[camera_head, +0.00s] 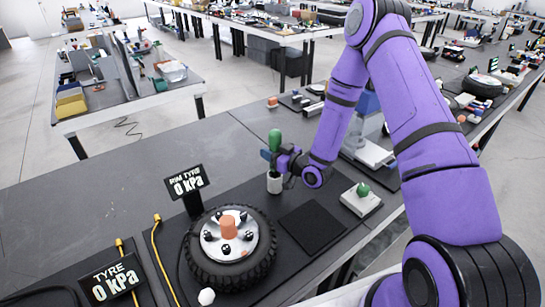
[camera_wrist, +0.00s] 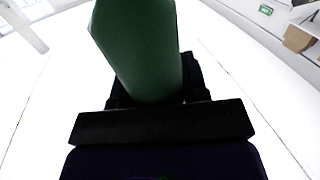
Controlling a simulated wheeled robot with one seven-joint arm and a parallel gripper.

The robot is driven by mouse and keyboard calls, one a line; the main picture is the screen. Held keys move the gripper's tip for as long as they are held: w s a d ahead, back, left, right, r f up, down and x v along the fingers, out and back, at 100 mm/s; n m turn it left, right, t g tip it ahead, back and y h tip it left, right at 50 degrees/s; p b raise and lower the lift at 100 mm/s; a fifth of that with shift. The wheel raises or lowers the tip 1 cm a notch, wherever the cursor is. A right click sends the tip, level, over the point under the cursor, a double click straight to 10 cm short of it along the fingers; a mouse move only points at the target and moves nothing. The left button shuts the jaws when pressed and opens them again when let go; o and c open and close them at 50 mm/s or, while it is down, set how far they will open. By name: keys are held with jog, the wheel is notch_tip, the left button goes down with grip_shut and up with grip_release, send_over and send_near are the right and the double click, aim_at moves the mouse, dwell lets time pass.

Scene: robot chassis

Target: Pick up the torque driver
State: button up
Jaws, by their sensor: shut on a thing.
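The torque driver (camera_head: 275,141) has a green handle and stands about upright in my gripper (camera_head: 274,157). My gripper is shut on it just below the fat part of the handle. In the wrist view the green handle (camera_wrist: 140,50) rises large and slightly tilted from between the dark jaws (camera_wrist: 155,95). A small white cylindrical holder (camera_head: 274,183) stands on the table directly below the driver. The driver's lower end is hidden by the gripper or holder, and I cannot tell whether it is still inside.
A tyre (camera_head: 232,276) with an orange-centred hub lies in front. A dark square mat (camera_head: 312,227) lies to its right. A white box with a green knob (camera_head: 362,190) sits right of the holder. A display sign (camera_head: 186,183) stands at left. The table behind is mostly clear.

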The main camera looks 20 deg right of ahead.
notch_tip(320, 180, up, 19)
dwell(1.3)
dwell(1.4)
